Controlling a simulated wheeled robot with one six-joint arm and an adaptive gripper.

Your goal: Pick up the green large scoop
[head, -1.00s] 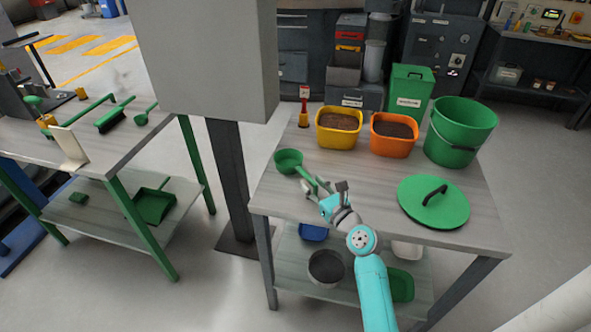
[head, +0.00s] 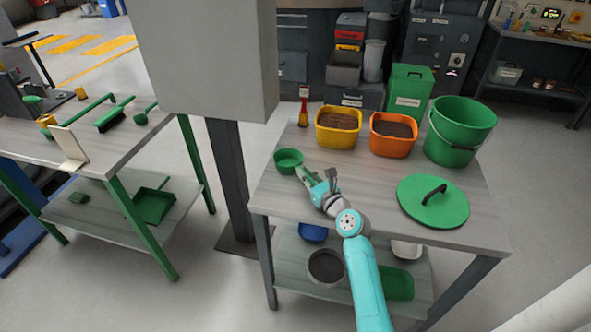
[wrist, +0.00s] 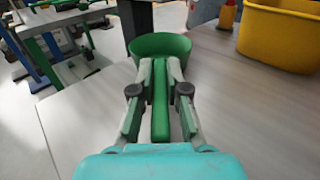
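The green large scoop (head: 289,161) lies on the table at its left side, its round cup to the back left and its handle toward my gripper. In the wrist view the scoop (wrist: 160,118) has its handle running between my fingers, with the cup just beyond the fingertips. My gripper (head: 308,176) is at the handle, close to the cup. In the wrist view the fingertips of my gripper (wrist: 160,72) press in on both sides of the handle and look shut on it. The scoop still appears to rest at table height.
A yellow bin (head: 338,128) and an orange bin (head: 393,135) of dark material stand behind. A green bucket (head: 459,133) stands at the back right, with a round green lid (head: 433,201) in front. A grey column (head: 230,180) rises left of the table.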

